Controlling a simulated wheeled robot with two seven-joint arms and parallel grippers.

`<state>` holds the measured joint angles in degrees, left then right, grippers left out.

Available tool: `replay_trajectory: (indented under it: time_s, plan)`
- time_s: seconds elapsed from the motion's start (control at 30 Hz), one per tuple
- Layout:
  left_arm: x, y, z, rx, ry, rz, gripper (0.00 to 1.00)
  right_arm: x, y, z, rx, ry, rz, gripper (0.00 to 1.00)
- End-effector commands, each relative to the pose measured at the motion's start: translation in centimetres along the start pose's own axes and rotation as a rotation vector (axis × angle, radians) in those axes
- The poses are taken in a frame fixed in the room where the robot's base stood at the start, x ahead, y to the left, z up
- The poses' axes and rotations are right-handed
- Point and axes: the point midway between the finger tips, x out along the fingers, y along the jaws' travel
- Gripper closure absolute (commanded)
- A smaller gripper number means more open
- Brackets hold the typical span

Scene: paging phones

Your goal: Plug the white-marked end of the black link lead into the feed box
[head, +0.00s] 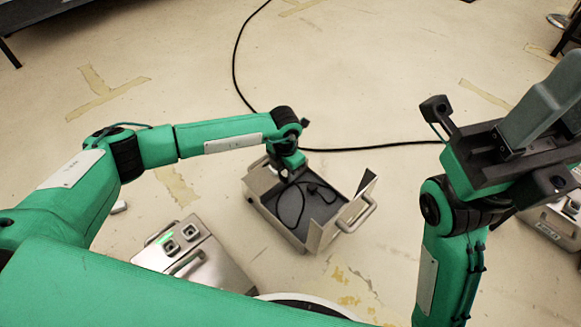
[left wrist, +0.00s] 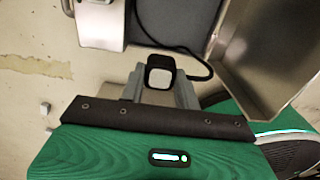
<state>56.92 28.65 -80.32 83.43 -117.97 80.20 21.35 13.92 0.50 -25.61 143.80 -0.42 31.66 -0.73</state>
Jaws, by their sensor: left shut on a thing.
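A metal box with two sockets and a green light (head: 190,256) stands at lower left. A similar box (head: 556,222) is at the right edge; no readable label tells which is the feed box. My right gripper (head: 545,105) is raised at right, its jaws unclear.
A black floor cable (head: 237,72) curves from the top behind the case and runs right. Tape marks (head: 105,93) lie on the floor. Bare floor separates the case from the lower-left box.

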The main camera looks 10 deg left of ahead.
Motion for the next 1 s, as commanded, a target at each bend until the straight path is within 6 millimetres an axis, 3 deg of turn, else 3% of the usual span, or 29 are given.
replay_trajectory:
  time_s: [0.1,0.7,1.0]
  plan:
    - [-0.5,0.8,-1.7,-0.001,0.001,0.001,0.91,1.4,0.2,0.2,0.000,0.000,0.000,0.64]
    - [-0.3,3.9,-9.1,-0.001,0.000,0.000,0.91,4.7,0.6,0.7,0.000,0.000,0.000,0.64]
    - [-0.1,4.0,-9.6,0.001,-0.001,0.000,0.91,4.7,0.6,0.7,0.000,0.000,0.000,0.64]
